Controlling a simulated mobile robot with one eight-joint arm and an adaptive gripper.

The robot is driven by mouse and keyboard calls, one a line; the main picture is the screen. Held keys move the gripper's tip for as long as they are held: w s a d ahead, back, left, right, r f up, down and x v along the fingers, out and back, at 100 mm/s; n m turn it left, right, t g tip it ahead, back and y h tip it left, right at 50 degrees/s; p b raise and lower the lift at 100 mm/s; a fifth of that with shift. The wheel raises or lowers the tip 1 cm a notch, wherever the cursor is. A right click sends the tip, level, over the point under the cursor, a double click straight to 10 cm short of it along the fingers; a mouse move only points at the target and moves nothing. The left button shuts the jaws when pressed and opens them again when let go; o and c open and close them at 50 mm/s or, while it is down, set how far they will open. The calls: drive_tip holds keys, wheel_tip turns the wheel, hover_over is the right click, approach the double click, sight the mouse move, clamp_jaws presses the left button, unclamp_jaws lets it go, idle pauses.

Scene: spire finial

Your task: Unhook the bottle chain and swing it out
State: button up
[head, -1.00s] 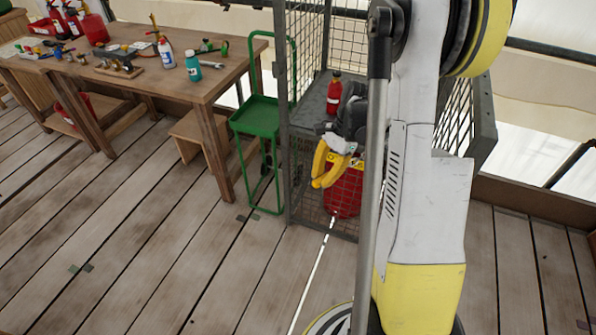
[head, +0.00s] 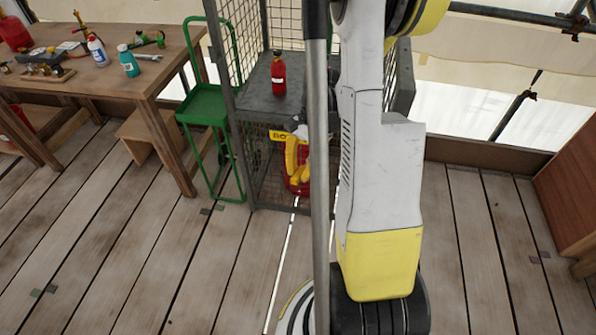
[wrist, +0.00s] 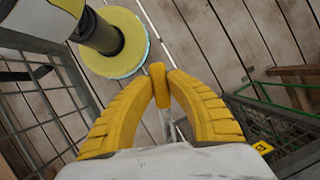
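My gripper (wrist: 160,80) has its two yellow fingers closed in around a small upright yellow piece (wrist: 159,86) in the wrist view. A grey strip runs below that piece; I cannot tell whether it is the chain. In the head view my gripper (head: 294,172) is at the front of the grey mesh cage (head: 243,150). A red bottle (head: 303,184) is in the cage's lower part, mostly hidden behind my gripper and arm. A smaller red bottle (head: 278,78) stands upright on the cage's shelf. The chain and its hook cannot be made out.
A green trolley (head: 203,104) stands against the cage's left side. A wooden workbench (head: 150,72) with bottles and tools is at the left. A reddish-brown wooden panel (head: 570,190) is at the right edge. The plank floor in front is largely clear.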

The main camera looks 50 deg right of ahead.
drive_tip(key=o, duration=0.5)
drive_tip(key=shift+c, duration=0.2)
drive_tip(key=v, duration=1.2)
drive_tip(key=a+r+n+t+h, duration=0.2)
drive_tip(key=a+n, duration=0.5)
drive_tip(key=a, duration=0.5)
drive_tip(key=s+a+r+n+t+h, duration=0.1)
drive_tip(key=a+r+n+t, duration=0.4)
drive_tip(key=a, duration=0.8)
drive_tip(key=n+t+h, duration=0.1)
drive_tip(key=n, duration=0.2)
drive_tip(key=shift+s+a+r, duration=0.2)
drive_tip(key=shift+s+a, duration=0.1)
drive_tip(key=shift+a, duration=0.05)
